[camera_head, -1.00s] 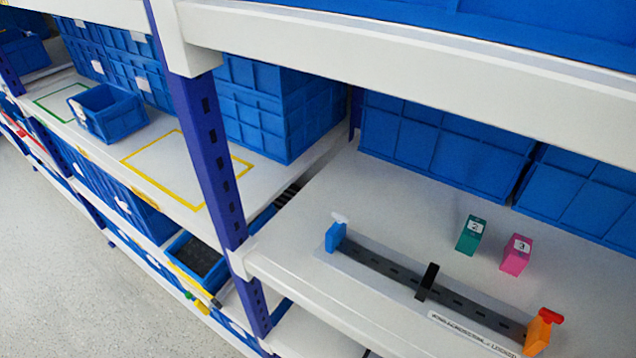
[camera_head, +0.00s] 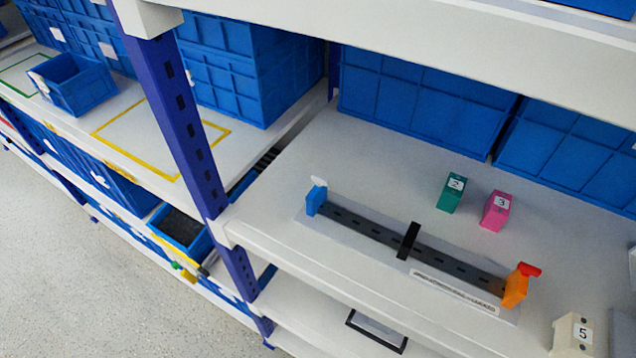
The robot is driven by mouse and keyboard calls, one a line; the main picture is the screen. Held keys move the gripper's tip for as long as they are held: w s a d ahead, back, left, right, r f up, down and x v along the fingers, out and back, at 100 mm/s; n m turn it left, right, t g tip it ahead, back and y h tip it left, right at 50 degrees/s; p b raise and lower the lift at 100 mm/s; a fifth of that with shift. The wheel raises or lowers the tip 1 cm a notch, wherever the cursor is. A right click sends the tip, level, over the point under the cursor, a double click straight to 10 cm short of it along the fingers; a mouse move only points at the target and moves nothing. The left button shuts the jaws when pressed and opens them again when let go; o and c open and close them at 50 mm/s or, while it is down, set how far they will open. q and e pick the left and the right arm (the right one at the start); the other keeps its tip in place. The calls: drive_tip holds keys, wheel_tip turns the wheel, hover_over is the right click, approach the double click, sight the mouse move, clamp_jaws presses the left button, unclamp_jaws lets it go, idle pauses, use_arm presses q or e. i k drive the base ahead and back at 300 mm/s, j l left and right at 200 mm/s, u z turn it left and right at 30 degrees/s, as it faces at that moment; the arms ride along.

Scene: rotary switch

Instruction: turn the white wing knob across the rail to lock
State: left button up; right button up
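The white wing knob (camera_head: 319,181) sits on top of a blue block (camera_head: 316,201) at the left end of a dark slotted rail (camera_head: 370,235) on the white shelf. Its exact angle to the rail is too small to tell. A red wing knob (camera_head: 529,269) sits on an orange block (camera_head: 514,289) at the rail's right end. A black upright piece (camera_head: 408,240) stands across the rail near its middle. Neither of my grippers is in view.
A green block marked 2 (camera_head: 451,194), a pink block marked 3 (camera_head: 495,211) and a cream block marked 5 (camera_head: 572,335) stand on the shelf. A blue-purple post (camera_head: 178,120) rises left of it. Blue crates (camera_head: 420,100) line the back. The shelf above overhangs.

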sight(320, 180)
drive_tip(key=k+j+u, duration=0.2)
drive_tip(key=k+j, duration=0.2)
drive_tip(key=k+j+u, duration=0.25)
drive_tip(key=k+j, duration=0.15)
drive_tip(key=k+j+u, duration=0.2)
drive_tip(key=k+j, duration=0.15)
drive_tip(key=j, duration=0.2)
